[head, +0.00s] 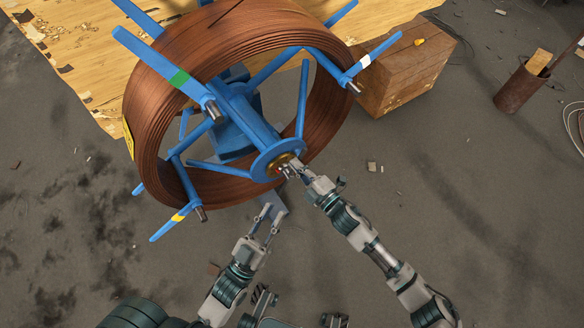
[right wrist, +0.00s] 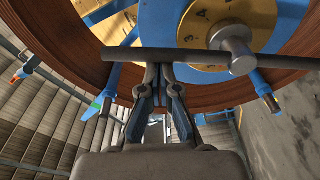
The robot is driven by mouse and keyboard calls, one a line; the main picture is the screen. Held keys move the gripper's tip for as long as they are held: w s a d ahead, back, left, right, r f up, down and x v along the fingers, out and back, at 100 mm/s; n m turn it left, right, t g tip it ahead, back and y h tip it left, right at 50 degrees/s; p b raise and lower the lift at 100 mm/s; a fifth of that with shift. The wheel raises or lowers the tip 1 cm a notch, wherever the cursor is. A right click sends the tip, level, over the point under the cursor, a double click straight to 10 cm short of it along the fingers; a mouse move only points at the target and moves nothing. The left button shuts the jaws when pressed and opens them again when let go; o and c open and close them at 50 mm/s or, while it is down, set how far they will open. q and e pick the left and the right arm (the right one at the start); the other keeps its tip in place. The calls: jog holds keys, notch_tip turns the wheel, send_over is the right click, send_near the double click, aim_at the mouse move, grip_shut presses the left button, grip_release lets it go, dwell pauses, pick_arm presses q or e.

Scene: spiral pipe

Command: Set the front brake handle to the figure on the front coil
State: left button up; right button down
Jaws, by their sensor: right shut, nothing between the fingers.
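The copper-brown coil (head: 150,110) sits on a blue spoked frame, with a small yellow tag (head: 129,142) on its left side; any figure there is unreadable. A brass dial (right wrist: 195,25) with dark numerals, one looking like a 3, lies at the blue hub (head: 268,160). A dark bar (right wrist: 130,54), apparently the brake handle, crosses in front of the dial beside a round grey post (right wrist: 236,52). My right gripper (right wrist: 158,72) is shut and empty, its tips at the bar's lower edge; contact is unclear. My left gripper (head: 270,212) is below the hub; its finger opening is unclear.
Blue arms with green, white and yellow bands and grey rod ends stick out around the coil. A wooden crate (head: 400,70) stands behind right, a rusty cylinder (head: 522,88) farther right. A wooden platform (head: 75,60) lies behind left. The floor at right is mostly clear.

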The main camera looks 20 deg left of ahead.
pick_arm(q)
jog(key=shift+w+f+g, duration=0.25)
jog(key=shift+f+g, duration=0.15)
pick_arm(e)
jog(key=shift+w+d+f+m, duration=0.15)
jog(key=shift+w+d+m, duration=0.15)
jog(key=shift+m, duration=0.2)
pick_arm(q)
jog(key=shift+w+f, duration=0.1)
jog(key=shift+f, duration=0.05)
